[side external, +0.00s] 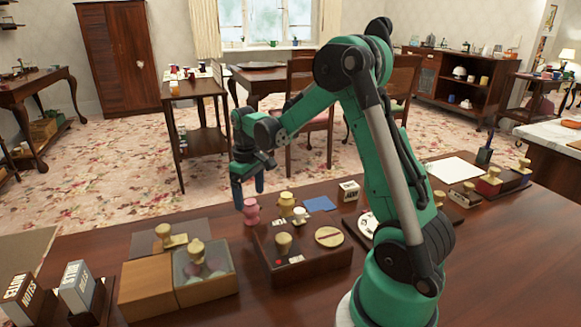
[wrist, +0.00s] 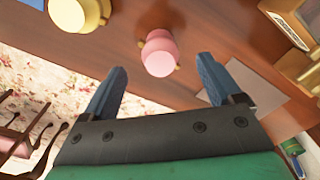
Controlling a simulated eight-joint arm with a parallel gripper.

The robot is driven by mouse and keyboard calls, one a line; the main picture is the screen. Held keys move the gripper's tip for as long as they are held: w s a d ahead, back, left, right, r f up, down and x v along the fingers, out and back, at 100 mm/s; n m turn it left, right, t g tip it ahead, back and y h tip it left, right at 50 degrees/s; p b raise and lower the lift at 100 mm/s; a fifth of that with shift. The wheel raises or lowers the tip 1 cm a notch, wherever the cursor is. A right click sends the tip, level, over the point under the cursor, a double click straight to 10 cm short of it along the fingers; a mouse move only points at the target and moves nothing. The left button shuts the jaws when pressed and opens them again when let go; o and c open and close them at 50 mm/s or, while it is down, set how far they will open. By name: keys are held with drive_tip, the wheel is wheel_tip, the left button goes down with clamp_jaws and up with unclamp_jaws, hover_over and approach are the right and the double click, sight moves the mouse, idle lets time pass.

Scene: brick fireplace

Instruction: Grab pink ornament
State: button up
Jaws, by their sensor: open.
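The pink ornament (side external: 251,211) stands upright on the dark wooden table near its far edge, left of a yellow ornament (side external: 286,204). In the wrist view the pink ornament (wrist: 159,53) shows ahead of the fingertips, roughly centred between them. My gripper (side external: 249,194) points down, just above or behind the pink ornament in the side view; the exact gap is hard to tell. In the wrist view its blue fingers (wrist: 160,78) are spread wide with nothing between them. The yellow ornament (wrist: 80,14) is at the upper left there.
A dark box (side external: 300,263) with a yellow ornament and a round disc stands nearer the camera. A wooden box with a clear-topped part (side external: 150,290) is to the left. A blue square (side external: 320,204) lies right of the yellow ornament. Bare tabletop surrounds the pink ornament's left side.

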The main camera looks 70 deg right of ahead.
sight(250, 201)
drive_tip(key=shift+f, duration=2.6)
clamp_jaws()
